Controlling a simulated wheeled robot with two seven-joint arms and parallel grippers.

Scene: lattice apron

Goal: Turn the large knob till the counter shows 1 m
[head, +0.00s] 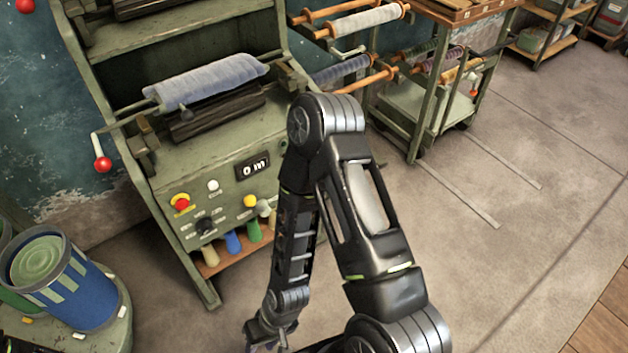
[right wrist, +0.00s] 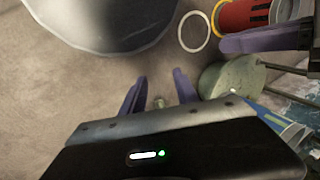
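The counter (head: 253,167) on the green machine's front reads 0 m. Below it are a black knob (head: 205,226) with white marks around it, a yellow knob (head: 250,201) and a pale round knob (head: 264,208), partly beside my right arm. I cannot tell for certain which is the large knob. My right gripper (head: 267,338) hangs low at the bottom edge, in front of and below the panel. In the right wrist view its purple fingers (right wrist: 159,95) stand apart with nothing held. A similar purple piece (right wrist: 265,38) at upper right there may be my left gripper; its state is unclear.
A red button (head: 181,202) and a white button (head: 213,186) share the panel. A crank with a red ball (head: 102,164) sticks out left. A blue bucket (head: 75,290) stands at lower left. A roller cart (head: 415,110) stands behind right. The floor (head: 500,250) at right is clear.

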